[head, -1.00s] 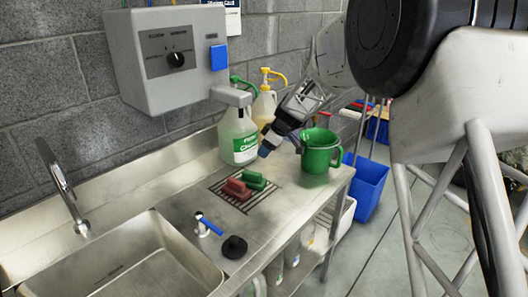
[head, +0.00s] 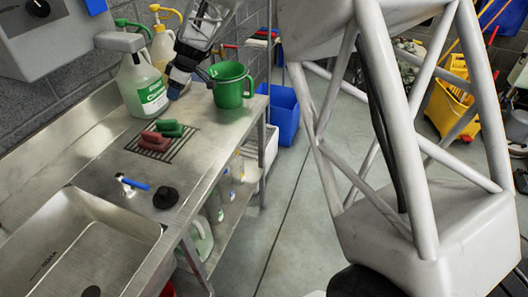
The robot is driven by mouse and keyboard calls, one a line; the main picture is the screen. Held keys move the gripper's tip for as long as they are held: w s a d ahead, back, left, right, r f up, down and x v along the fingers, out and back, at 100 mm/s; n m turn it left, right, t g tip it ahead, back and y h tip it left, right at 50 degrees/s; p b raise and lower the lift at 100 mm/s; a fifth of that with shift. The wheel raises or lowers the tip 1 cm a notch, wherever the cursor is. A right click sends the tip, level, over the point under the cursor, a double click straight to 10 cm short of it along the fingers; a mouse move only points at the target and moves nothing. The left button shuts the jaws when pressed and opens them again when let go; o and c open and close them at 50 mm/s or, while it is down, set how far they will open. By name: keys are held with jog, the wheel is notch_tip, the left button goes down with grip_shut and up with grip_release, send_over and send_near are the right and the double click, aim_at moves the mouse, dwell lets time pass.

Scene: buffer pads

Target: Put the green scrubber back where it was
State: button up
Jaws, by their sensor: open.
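The green scrubber (head: 171,128) lies on the slatted drain grate (head: 133,147) set in the steel counter, just behind the red scrubber (head: 155,141). My gripper (head: 176,92) hangs above and behind the green scrubber, near the spray bottle and the green jug. It points down and is tilted. It looks apart from both scrubbers, with nothing visible between its fingers. The small fingertips are hard to make out at this size.
A white spray bottle (head: 141,87) stands left of my gripper, and a green jug (head: 231,84) stands right of it, near the counter's end. A blue-handled tap (head: 132,183), a black stopper (head: 166,197) and the sink (head: 75,245) are in front.

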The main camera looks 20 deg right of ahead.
jog(key=s+d+r+m+h, duration=0.1)
jog(key=s+d+r+m, duration=0.15)
jog(key=s, duration=0.55)
jog(key=s+d+r+m+h, duration=0.15)
jog(key=s+r, duration=0.25)
jog(key=s, duration=0.4)
jog(key=s+d+r+m, duration=0.2)
jog(key=s+r, duration=0.2)
jog(key=s, duration=0.4)
jog(key=s+d+f+m+h, duration=0.1)
jog(key=s+d+m, duration=0.1)
jog(key=s, duration=1)
jog(key=s+d+f+m+h, duration=0.1)
jog(key=s+m, duration=0.4)
jog(key=s, duration=0.8)
jog(key=shift+d+f+h, duration=0.15)
jog(key=shift+d+h, duration=0.3)
jog(key=shift+d, duration=0.6)
jog(key=shift+o, duration=0.4)
